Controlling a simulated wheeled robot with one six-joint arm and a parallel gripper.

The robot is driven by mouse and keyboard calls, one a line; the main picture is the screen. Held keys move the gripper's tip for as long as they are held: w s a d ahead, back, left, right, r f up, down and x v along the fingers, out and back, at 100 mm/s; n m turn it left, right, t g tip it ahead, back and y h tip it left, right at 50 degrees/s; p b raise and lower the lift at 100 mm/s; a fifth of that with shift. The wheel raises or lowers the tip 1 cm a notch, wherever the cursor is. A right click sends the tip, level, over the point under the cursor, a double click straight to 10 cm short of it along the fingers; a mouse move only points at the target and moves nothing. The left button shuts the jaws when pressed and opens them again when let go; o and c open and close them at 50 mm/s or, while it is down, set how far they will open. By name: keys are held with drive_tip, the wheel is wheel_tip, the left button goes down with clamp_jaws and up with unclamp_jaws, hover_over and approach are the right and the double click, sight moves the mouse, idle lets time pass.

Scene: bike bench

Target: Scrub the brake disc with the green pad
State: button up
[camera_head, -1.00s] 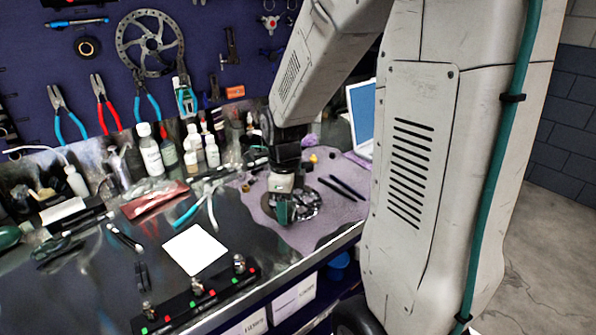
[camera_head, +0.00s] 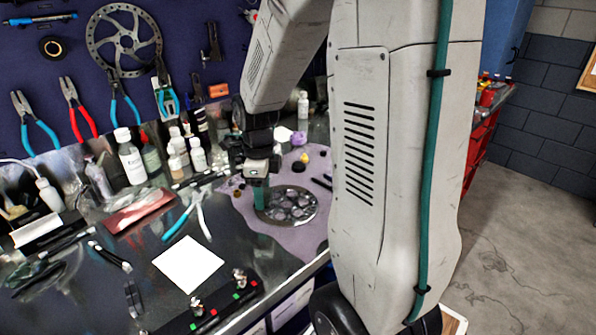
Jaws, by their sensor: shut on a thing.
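A round brake disc (camera_head: 300,205) with cut-outs lies flat on a purple cloth (camera_head: 240,217) on the bench. My gripper (camera_head: 258,176) points down over the left side of the disc and is shut on the green pad (camera_head: 260,196). The pad hangs upright below the fingers, at the disc's left rim. I cannot tell whether its lower end touches the disc. My arm hides part of the bench behind and to the right of the disc.
Several bottles (camera_head: 130,156) stand along the back of the bench. Pliers (camera_head: 181,219), a white sheet (camera_head: 188,263) and a black strip with colored marks (camera_head: 213,304) lie on the left and front. Another disc (camera_head: 124,40) hangs on the pegboard.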

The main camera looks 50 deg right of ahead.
wheel_tip(320, 180, up, 2)
drive_tip(key=shift+s+a+r, duration=0.1)
drive_tip(key=shift+r, duration=2.9)
drive_tip(key=shift+o, duration=0.8)
